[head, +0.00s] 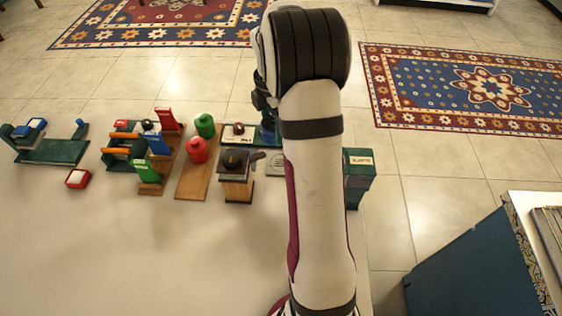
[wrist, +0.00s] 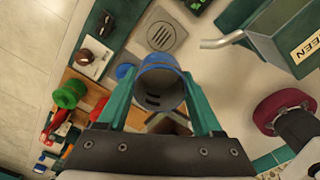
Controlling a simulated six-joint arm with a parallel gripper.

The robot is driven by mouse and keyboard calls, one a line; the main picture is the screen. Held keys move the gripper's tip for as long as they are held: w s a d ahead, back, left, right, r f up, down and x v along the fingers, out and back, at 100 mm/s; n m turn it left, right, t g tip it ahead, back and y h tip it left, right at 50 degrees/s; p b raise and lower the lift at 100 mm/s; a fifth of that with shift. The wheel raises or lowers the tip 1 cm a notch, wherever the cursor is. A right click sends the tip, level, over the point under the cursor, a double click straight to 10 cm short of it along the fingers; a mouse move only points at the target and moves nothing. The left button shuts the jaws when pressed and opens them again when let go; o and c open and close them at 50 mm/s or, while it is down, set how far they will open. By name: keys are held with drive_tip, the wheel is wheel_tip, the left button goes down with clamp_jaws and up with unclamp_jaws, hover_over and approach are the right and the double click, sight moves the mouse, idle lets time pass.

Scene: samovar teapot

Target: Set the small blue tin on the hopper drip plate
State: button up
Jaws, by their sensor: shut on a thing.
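The small blue tin (wrist: 160,92) is held between the green fingers of my gripper (wrist: 161,80) in the wrist view. Its round end faces the camera. The grey drip plate (wrist: 167,35), square with a round slotted drain, lies just beyond the tin in the wrist view, mostly uncovered. I cannot tell how high the tin is above the surface. The hopper (wrist: 285,35), green with a label reading "GREEN", stands right of the plate, and its metal spout points toward the plate. In the head view my arm hides most of the gripper and part of the plate (head: 275,163).
The hopper (head: 359,172) stands right of my arm. A wooden box with a dark top (head: 237,175) stands left of the plate. Red (head: 196,151) and green (head: 205,126) canisters stand farther left. A dark red round thing (wrist: 284,110) is at the right in the wrist view.

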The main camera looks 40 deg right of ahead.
drive_tip(key=d+f+n, duration=0.2)
drive_tip(key=shift+s+f, duration=0.35)
drive_tip(key=shift+f, duration=0.05)
wheel_tip(320, 180, down, 10)
drive_tip(key=shift+d+r, duration=0.1)
drive_tip(key=shift+r, duration=0.15)
drive_tip(key=o, duration=1.1)
drive_tip(key=shift+f, duration=0.1)
